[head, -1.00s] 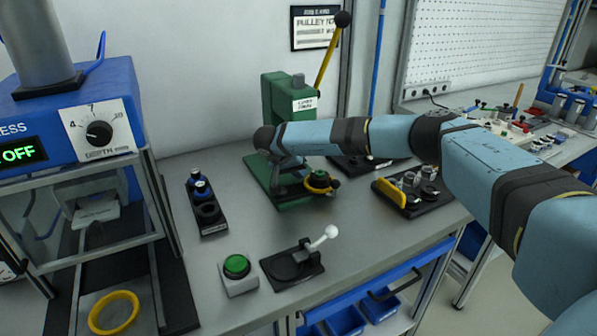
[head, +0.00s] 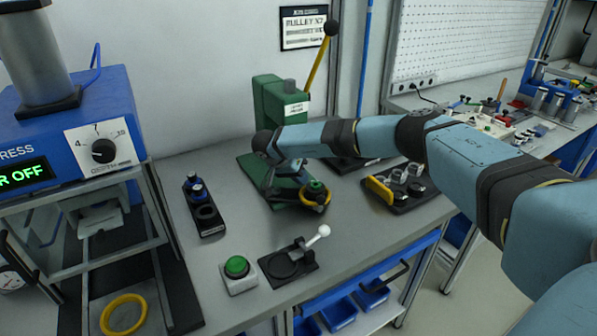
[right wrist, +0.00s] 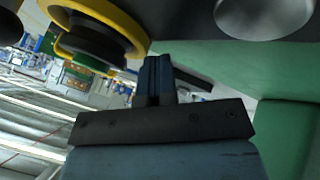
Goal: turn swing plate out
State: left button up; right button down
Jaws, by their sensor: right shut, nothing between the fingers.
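The green press (head: 268,100) stands at the back of the bench with its yellow lever raised. At its base sits a dark swing plate (head: 285,199) carrying a round part with a yellow ring (head: 322,197) and a green top; the plate points toward the front right. My right gripper (head: 270,188) is low at the press, beside the plate on its left, partly hidden by my wrist. In the right wrist view its fingers (right wrist: 157,75) are together and empty, close to the yellow-ringed part (right wrist: 100,25); I cannot tell whether they touch the plate. My left gripper is not in view.
A blue press unit (head: 70,115) reading OFF stands at left. A black holder (head: 204,208), a green button (head: 237,267) and a white-knobbed toggle fixture (head: 290,268) stand in front. A black tray with parts (head: 405,190) lies right of the press.

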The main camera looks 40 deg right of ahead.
jog(key=shift+s+a+r+p, duration=0.1)
jog(key=shift+s+a+p, duration=0.05)
jog(key=shift+s+p, duration=0.4)
jog(key=shift+s+a+p, duration=0.15)
jog(key=shift+s+p, duration=0.3)
jog(key=shift+p, duration=0.1)
jog(key=shift+s+a, duration=0.1)
